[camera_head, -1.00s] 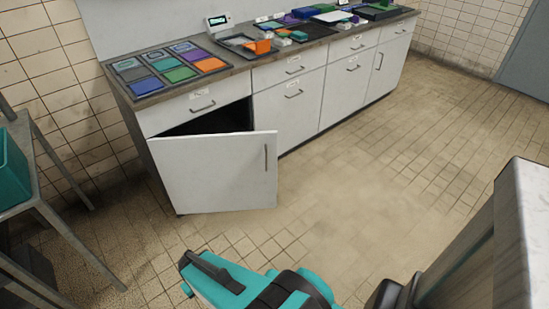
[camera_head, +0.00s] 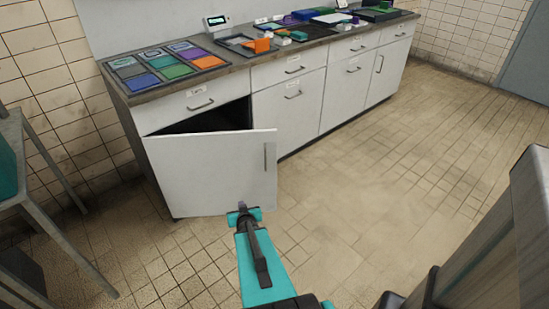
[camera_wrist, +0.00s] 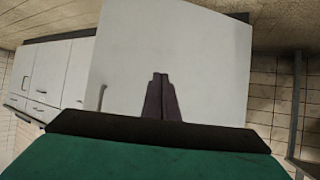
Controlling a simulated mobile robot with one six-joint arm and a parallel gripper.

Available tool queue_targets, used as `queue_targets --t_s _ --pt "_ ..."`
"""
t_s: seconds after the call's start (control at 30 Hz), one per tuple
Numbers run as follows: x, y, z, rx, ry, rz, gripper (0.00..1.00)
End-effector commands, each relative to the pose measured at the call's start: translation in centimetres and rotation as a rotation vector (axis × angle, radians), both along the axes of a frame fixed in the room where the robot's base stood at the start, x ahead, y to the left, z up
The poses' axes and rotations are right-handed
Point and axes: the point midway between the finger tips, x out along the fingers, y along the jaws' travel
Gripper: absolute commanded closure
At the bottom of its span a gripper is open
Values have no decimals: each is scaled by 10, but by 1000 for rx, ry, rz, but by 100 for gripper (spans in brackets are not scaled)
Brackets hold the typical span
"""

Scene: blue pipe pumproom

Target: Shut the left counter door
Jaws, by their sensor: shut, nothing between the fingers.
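The left counter door (camera_head: 212,172) is a white panel with a vertical bar handle (camera_head: 265,157) near its right edge. It stands ajar, swung out from the counter, with a dark gap above it. My gripper (camera_head: 242,207) is in front of the door's lower right part, low over the floor. In the wrist view the door (camera_wrist: 200,60) fills the middle, upside down or turned, and its handle (camera_wrist: 102,97) shows at the left. My gripper's dark fingers (camera_wrist: 162,76) are together, empty, and pointed at the door's face. I cannot tell whether they touch it.
The counter top (camera_head: 235,62) holds coloured trays and small items. Other white doors and drawers (camera_head: 290,105) to the right are shut. A metal-legged table (camera_head: 50,170) stands at the left. The tiled floor (camera_head: 360,190) to the right is clear.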

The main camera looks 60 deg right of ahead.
Motion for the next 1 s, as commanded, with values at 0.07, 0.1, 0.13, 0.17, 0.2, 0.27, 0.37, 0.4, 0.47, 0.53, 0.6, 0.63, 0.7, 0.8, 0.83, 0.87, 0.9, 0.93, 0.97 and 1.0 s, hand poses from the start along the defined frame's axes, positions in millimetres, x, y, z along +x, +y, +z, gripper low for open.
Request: queue_targets --t_s 0.07,0.1,0.13,0.17,0.2,0.27,0.37,0.4,0.47,0.53,0.6,0.63,0.7,0.8,0.83,0.87,0.9,0.93,0.97,1.0 --pt "-11 -28 12 -57 -61 -29 100" --pt "-17 -40 21 -85 -93 -43 100" --pt "-21 -49 27 -107 -117 -52 100" --pt "-26 -58 34 -128 -139 -63 100" --pt "-33 -69 43 -160 -169 -74 100" --pt "-44 -85 56 -203 -211 -92 100" --pt "-62 -105 76 -272 -271 -115 100" --pt "-69 -112 84 -296 -292 -122 100" --pt "-78 -120 94 -329 -318 -131 100" --pt "-85 -126 102 -357 -341 -137 100" --pt "-91 -130 108 -376 -355 -141 100" --pt "-92 -131 110 -381 -359 -142 100" --pt "-94 -133 112 -387 -365 -143 100" --pt "-94 -133 113 -390 -367 -144 100" --pt "-94 -133 113 -389 -366 -143 100" --pt "-94 -133 113 -389 -366 -143 100" --pt "-94 -133 113 -389 -366 -143 100" --pt "-93 -133 113 -389 -366 -143 100" --pt "-93 -133 113 -388 -365 -143 100" --pt "-93 -133 113 -388 -365 -143 100"
